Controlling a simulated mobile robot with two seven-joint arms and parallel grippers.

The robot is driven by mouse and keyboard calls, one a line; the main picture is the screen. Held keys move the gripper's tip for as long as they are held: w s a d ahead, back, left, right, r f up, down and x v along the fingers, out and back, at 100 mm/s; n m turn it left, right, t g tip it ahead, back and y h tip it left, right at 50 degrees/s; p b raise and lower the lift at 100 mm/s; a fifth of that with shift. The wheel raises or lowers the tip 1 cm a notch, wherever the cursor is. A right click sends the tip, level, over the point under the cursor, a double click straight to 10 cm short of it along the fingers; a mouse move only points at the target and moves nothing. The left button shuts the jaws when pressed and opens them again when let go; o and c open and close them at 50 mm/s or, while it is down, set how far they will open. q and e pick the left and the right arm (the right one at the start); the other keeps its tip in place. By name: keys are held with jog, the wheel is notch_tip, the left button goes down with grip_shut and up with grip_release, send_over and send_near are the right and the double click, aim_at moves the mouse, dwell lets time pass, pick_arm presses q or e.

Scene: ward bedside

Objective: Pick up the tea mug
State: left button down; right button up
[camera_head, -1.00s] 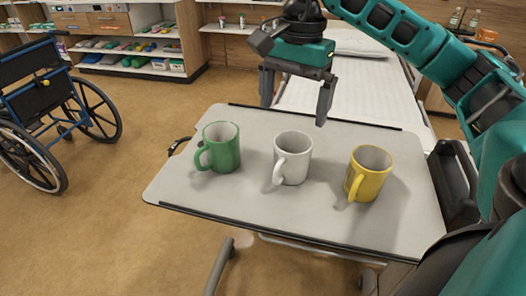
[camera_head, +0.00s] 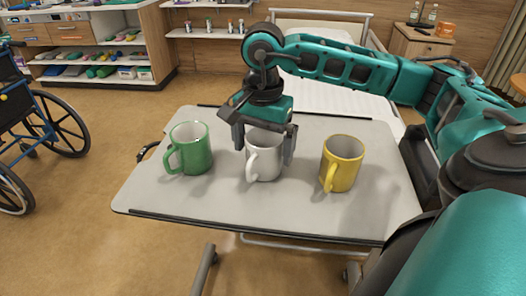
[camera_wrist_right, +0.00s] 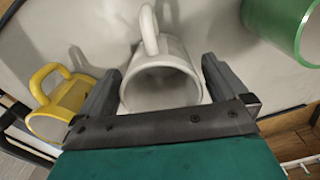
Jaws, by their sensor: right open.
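Three mugs stand upright in a row on the overbed table (camera_head: 230,205). The green mug (camera_head: 194,155) is on the left, the white mug (camera_head: 266,163) in the middle and the yellow mug (camera_head: 343,163) on the right. No label shows which is the tea mug. My right gripper (camera_head: 264,156) is open, pointing down, with one finger on each side of the white mug. In the right wrist view, the white mug (camera_wrist_right: 163,84) sits between the spread fingers (camera_wrist_right: 160,90), with gaps on both sides. Its handle lies away from the gripper's palm. My left gripper is not in view.
The yellow mug (camera_wrist_right: 62,100) and green mug (camera_wrist_right: 290,28) flank the right gripper. A bed (camera_head: 318,95) stands behind the table, with a bedside cabinet (camera_head: 420,43) beyond it. A wheelchair (camera_head: 38,125) is at the left. The table's front strip is clear.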

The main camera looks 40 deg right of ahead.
jog(key=shift+f, duration=0.4)
jog(key=shift+c, duration=0.2)
jog(key=c, duration=1)
jog(key=shift+r, duration=0.1)
jog(key=shift+r, duration=0.2)
notch_tip(320, 180, up, 20)
jog(key=p, duration=0.6)
jog(key=shift+f, duration=0.25)
